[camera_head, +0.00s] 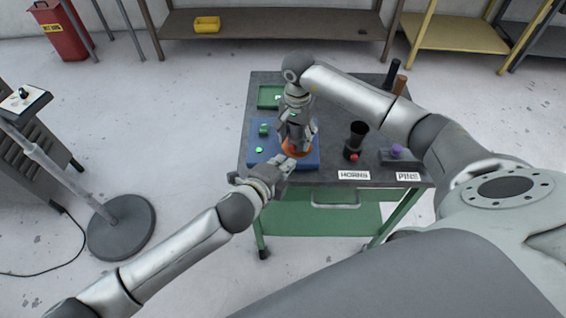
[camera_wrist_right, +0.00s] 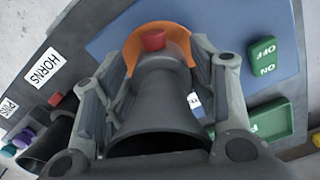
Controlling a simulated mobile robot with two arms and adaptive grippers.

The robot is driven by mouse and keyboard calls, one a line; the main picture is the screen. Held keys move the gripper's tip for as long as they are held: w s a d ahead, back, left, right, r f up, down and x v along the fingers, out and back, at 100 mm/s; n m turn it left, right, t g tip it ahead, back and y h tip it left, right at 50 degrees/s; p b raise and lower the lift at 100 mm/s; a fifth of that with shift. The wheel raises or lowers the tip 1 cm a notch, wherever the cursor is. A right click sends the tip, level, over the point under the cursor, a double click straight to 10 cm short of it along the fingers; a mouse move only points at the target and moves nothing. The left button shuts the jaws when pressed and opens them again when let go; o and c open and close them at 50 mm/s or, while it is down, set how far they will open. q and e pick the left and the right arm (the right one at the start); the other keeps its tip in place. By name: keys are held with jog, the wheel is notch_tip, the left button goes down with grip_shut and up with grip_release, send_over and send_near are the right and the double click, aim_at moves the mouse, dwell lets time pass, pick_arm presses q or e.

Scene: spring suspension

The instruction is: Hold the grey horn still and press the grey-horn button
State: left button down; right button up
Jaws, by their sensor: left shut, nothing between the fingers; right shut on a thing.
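The grey horn (camera_wrist_right: 165,85) is between the fingers of my right gripper (camera_wrist_right: 152,72), which is shut on it. Its wide mouth faces the wrist camera. A red button (camera_wrist_right: 153,40) is at its far end, against an orange cradle (camera_wrist_right: 183,42). In the head view my right gripper (camera_head: 296,138) is over the blue board (camera_head: 310,135) and hides most of the horn; the orange cradle (camera_head: 297,153) shows below it. My left gripper (camera_head: 286,164) is shut and empty at the board's front edge, close to the cradle; whether it touches anything cannot be told.
A black horn (camera_head: 358,132) with a red button stands right of the board, behind the HORNS label (camera_head: 353,175). A grey block with a purple knob (camera_head: 396,151) is near the PINS label (camera_head: 408,177).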

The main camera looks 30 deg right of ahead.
jog(key=o, duration=1.2)
jog(key=shift+o, duration=0.2)
jog(key=shift+r, duration=0.1)
